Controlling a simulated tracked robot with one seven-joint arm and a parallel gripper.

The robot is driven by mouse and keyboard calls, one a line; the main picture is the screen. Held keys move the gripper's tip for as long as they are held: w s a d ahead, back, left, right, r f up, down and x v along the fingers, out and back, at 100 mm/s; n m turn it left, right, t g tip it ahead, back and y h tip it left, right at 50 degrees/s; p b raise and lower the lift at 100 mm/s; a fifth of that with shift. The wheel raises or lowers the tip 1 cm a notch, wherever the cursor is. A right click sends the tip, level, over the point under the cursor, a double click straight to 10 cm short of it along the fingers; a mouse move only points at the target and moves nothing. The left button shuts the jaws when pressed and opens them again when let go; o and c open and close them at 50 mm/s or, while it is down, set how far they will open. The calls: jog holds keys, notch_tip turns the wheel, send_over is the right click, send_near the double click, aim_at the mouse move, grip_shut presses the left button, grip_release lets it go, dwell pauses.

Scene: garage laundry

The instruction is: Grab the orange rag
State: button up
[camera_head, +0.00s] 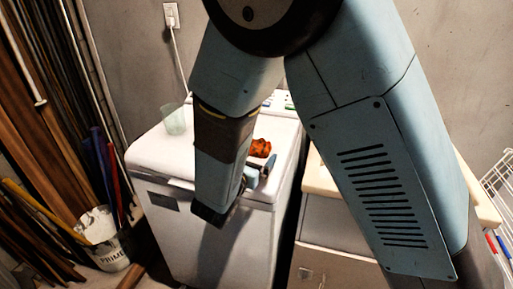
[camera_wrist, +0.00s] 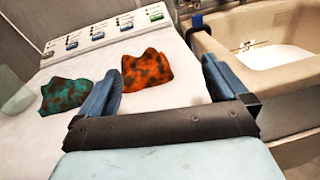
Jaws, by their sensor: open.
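The orange rag (camera_wrist: 146,70), crumpled and dark-spotted, lies on the white washing machine top (camera_wrist: 120,115). In the wrist view it sits beyond and between my two blue fingers, nearer the left one. My gripper (camera_wrist: 160,85) is open and nothing is between its fingertips. In the head view the orange rag (camera_head: 260,148) shows just right of my forearm, and my gripper (camera_head: 262,172) is close by it, partly hidden by my arm. I cannot tell whether a finger touches the rag.
A teal spotted rag (camera_wrist: 65,95) lies left of my left finger. A clear cup (camera_head: 174,120) stands at the machine's left. Control knobs (camera_wrist: 98,34) line the back edge. A beige sink (camera_wrist: 260,45) adjoins on the right. A bucket (camera_head: 103,240) stands on the floor.

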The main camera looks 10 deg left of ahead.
aim_at(255, 139)
jog(key=a+n+y, duration=0.1)
jog(key=s+a+f, duration=0.1)
jog(key=a, duration=0.1)
jog(key=shift+s+f+n+t+y, duration=0.15)
jog(key=shift+n+t+y, duration=0.25)
jog(key=shift+w+a, duration=0.15)
jog(key=shift+w, duration=0.05)
jog(key=w, duration=0.8)
jog(key=shift+d, duration=0.35)
jog(key=shift+w+d+r, duration=0.1)
jog(key=shift+w+d, duration=0.1)
jog(key=shift+w, duration=1.1)
jog(key=shift+w+d+r, duration=0.1)
jog(key=shift+w+d, duration=0.05)
jog(key=shift+w, duration=1.1)
jog(key=shift+c, duration=0.3)
jog(key=c, duration=0.9)
